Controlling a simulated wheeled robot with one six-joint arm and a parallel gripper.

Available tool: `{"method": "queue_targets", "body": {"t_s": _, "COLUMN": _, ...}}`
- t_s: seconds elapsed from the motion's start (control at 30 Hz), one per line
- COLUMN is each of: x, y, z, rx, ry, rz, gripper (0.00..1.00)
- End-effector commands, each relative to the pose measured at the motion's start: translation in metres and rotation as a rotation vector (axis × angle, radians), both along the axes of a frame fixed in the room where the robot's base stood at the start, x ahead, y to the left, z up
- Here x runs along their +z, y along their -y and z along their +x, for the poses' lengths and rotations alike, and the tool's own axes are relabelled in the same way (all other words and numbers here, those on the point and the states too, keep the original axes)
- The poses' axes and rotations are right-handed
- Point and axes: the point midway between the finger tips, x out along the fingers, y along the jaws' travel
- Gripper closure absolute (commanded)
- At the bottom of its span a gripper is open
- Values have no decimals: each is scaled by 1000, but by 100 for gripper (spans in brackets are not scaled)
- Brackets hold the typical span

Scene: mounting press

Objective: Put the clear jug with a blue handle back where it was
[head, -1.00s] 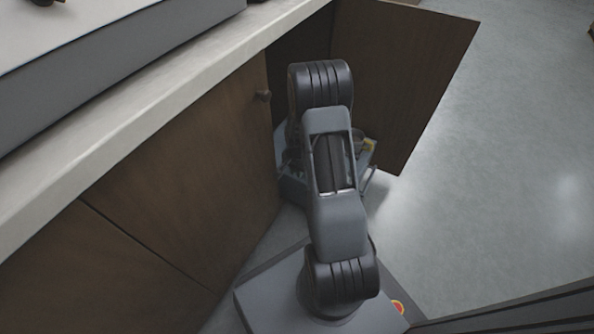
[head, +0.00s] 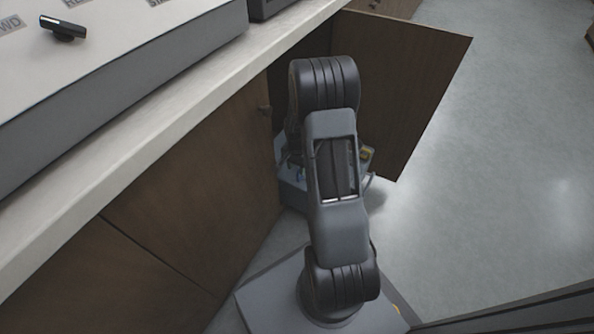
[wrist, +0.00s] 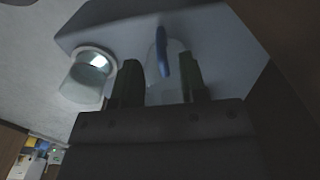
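The clear jug (wrist: 168,88) is partly seen in the wrist view, between and beyond my fingers, with its lower part hidden by the gripper body. Its blue handle (wrist: 162,52) lies between my two fingers, nearer the right one. My gripper (wrist: 158,78) has its fingers apart, with a gap visible on each side of the handle. In the head view my arm hides the gripper and most of what is in front of it; a small blue patch (head: 298,173) shows left of the arm, too small to identify.
A clear cup with a pale rim (wrist: 88,75) is left of my fingers, by a grey-blue surface (wrist: 225,45). The cabinet door (head: 405,85) stands open right of my arm. A worktop (head: 180,120) runs along the left. Open floor (head: 490,190) is at right.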

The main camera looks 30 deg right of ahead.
Motion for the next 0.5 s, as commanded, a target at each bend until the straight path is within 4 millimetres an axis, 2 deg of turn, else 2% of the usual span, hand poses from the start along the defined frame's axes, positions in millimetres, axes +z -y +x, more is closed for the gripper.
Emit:
{"method": "queue_targets", "body": {"t_s": 0.03, "x": 14, "y": 0, "z": 0, "rx": 0, "ry": 2, "rz": -1, "gripper": 61}}
{"method": "queue_targets", "body": {"t_s": 0.2, "x": 36, "y": 0, "z": 0, "rx": 0, "ry": 1, "rz": 0, "gripper": 61}}
{"method": "queue_targets", "body": {"t_s": 0.5, "x": 49, "y": 0, "z": 0, "rx": 0, "ry": 0, "rz": 0, "gripper": 61}}
